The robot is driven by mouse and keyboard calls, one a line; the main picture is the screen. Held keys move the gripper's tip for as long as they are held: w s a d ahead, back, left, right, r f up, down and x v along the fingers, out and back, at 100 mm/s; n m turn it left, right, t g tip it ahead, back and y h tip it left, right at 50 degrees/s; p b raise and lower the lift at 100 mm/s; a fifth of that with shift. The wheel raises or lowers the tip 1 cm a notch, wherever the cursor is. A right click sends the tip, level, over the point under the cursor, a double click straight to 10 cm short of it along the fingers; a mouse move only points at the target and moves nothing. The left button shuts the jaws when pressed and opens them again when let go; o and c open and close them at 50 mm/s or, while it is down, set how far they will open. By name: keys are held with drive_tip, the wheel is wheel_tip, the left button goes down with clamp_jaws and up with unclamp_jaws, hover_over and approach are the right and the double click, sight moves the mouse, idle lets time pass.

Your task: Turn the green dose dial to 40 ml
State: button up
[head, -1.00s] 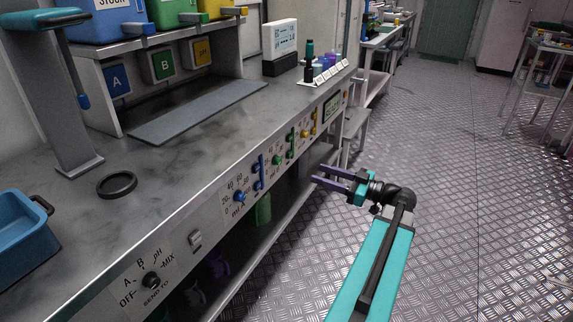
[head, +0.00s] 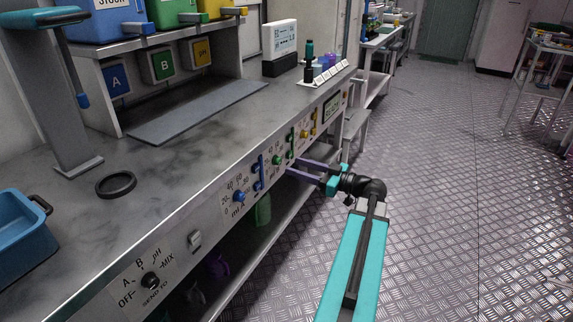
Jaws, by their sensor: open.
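The green dose dial (head: 278,160) is a small round knob on the front panel of the bench, with a printed scale around it. Its pointer setting is too small to read. My gripper (head: 291,167) has two purple fingers pointing left at the panel. It is open, with its fingertips close to the right and lower side of the green dial. I cannot tell whether they touch the panel. Nothing shows between the fingers.
A blue dial (head: 239,197) and a blue lever (head: 257,172) sit left of the green dial. A green lever (head: 290,142) and a yellow dial (head: 304,133) sit to its right. A black selector knob (head: 150,280) is nearer.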

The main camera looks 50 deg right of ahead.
sight(280, 162)
drive_tip(key=shift+x, duration=2.65)
drive_tip(key=c, duration=1)
drive_tip(key=shift+d, duration=0.1)
